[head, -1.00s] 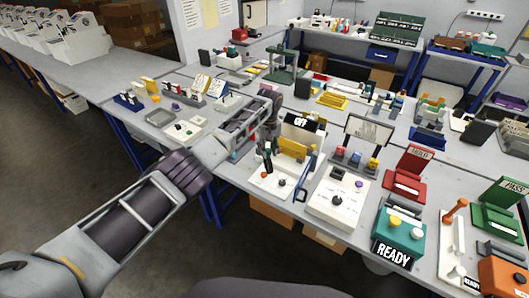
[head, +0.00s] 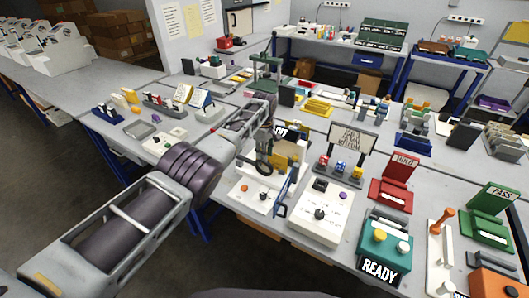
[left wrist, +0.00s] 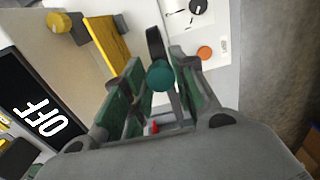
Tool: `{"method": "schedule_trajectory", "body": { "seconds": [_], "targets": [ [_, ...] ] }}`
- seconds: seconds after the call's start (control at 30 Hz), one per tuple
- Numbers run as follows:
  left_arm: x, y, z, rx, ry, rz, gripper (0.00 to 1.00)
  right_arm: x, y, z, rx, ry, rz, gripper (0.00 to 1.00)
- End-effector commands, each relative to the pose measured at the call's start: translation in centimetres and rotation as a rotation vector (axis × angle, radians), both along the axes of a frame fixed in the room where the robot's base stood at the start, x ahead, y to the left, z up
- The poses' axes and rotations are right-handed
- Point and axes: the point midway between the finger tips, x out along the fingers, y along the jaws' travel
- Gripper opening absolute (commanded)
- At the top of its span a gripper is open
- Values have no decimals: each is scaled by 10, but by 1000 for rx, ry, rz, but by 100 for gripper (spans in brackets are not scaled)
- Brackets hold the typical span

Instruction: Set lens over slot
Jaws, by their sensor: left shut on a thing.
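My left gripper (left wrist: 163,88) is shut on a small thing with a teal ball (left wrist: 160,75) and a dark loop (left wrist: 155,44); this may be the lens. In the head view, the dark loop (head: 262,169) hangs over the white base (head: 258,197) of the machine. A yellow plate (left wrist: 108,46) stands beside the held thing and also shows in the head view (head: 285,165). The machine's OFF sign (left wrist: 42,119) is partly hidden behind my arm in the head view. I cannot make out a slot. My right gripper is not in view.
An orange button (left wrist: 204,53) and a black knob (left wrist: 198,6) sit on the white base. A white control box (head: 322,212) and a teal READY box (head: 386,245) stand to the right. A green press (head: 267,68) stands behind.

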Motion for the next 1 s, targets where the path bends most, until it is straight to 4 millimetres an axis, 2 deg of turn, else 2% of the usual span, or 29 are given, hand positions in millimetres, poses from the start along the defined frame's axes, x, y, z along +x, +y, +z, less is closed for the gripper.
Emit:
{"method": "schedule_trajectory", "body": {
  "seconds": [0.53, 0.57, 0.7, 1.0],
  "targets": [
    [3, 1, 2, -1, -8, 35, 0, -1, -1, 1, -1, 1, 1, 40],
    [3, 1, 2, -1, -8, 35, 30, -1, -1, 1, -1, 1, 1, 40],
    [2, 1, 2, -1, -5, 35, 48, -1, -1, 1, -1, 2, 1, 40],
    [1, 1, 0, 0, -2, 34, 49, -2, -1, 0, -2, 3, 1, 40]
  ]
}}
